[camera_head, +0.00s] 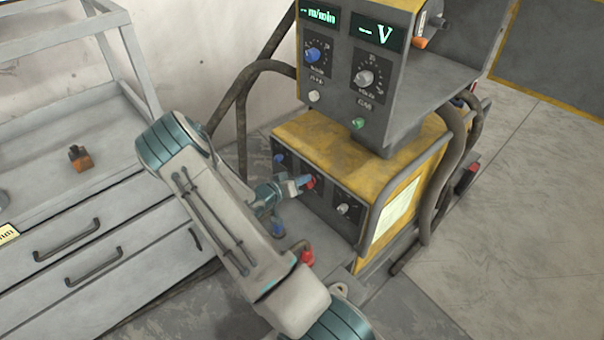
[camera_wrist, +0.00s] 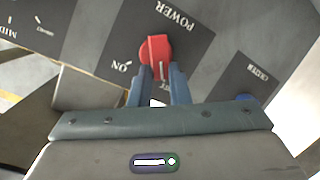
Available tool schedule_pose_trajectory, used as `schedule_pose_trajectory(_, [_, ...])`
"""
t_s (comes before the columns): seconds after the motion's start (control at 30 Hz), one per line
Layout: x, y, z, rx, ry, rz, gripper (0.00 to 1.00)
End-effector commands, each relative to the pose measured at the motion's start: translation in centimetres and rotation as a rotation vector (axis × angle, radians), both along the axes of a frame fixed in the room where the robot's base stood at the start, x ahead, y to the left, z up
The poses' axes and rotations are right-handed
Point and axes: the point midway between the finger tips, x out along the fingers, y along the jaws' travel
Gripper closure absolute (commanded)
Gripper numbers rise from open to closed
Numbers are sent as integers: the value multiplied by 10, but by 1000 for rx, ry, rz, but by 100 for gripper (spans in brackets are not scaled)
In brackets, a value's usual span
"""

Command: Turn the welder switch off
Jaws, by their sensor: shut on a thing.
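The welder (camera_head: 345,150) is a yellow and grey machine with a dark front panel. Its red switch (camera_wrist: 156,50) sits on the dark panel (camera_wrist: 205,50) beside the words POWER and ON in the wrist view. A white mark runs along the switch's lower end. My gripper also shows in the head view (camera_head: 300,184), against the lower front panel.
The upper unit (camera_head: 365,70) with dark displays and knobs overhangs the panel. A grey knob (camera_head: 345,209) is right of the switch. Thick cables (camera_head: 452,160) hang at the right. A drawer cabinet (camera_head: 100,240) stands left, with a small orange-brown object (camera_head: 80,158) on top. Floor at right is open.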

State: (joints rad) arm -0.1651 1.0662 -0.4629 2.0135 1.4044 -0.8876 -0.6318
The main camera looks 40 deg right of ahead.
Motion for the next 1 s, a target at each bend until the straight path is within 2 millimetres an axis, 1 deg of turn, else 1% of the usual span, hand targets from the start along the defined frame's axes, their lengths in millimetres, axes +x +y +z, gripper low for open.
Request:
schedule_pose_trajectory(0.03, [1, 1, 2, -2, 32, 2, 100])
schedule_pose_trajectory(0.2, [3, 1, 0, -8, 125, 1, 100])
schedule_pose_trajectory(0.4, [4, 1, -2, -14, 190, 2, 100])
schedule_pose_trajectory(0.97, [4, 1, -3, -15, 219, 1, 100])
schedule_pose_trajectory(1.0, [4, 1, -3, -15, 219, 1, 75])
